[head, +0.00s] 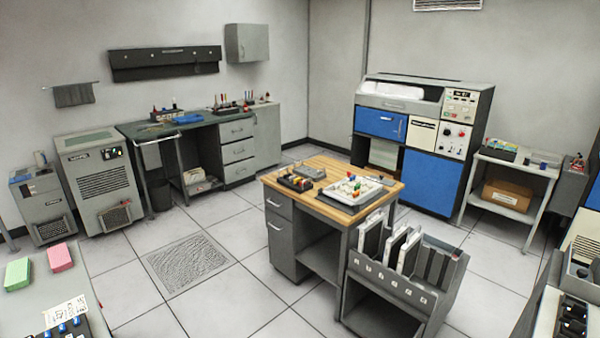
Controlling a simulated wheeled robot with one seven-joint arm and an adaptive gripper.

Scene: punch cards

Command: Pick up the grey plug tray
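A light grey tray (338,202) sits on the right half of the wooden-topped desk (330,165). It holds several small pale pieces and a few red, green and blue ones. It looks the most like the grey plug tray, but its contents are too small to tell for sure. A dark tray (295,183) with small coloured pieces lies to its left on the same desk. A flat grey item (310,172) lies just behind the dark tray. My gripper is not in view.
A grey rack (400,285) with upright panels stands against the desk's front right. Open tiled floor (225,290) lies left of the desk. A near counter (40,300) at lower left bears pink and green blocks. A blue-panelled machine (430,180) stands behind.

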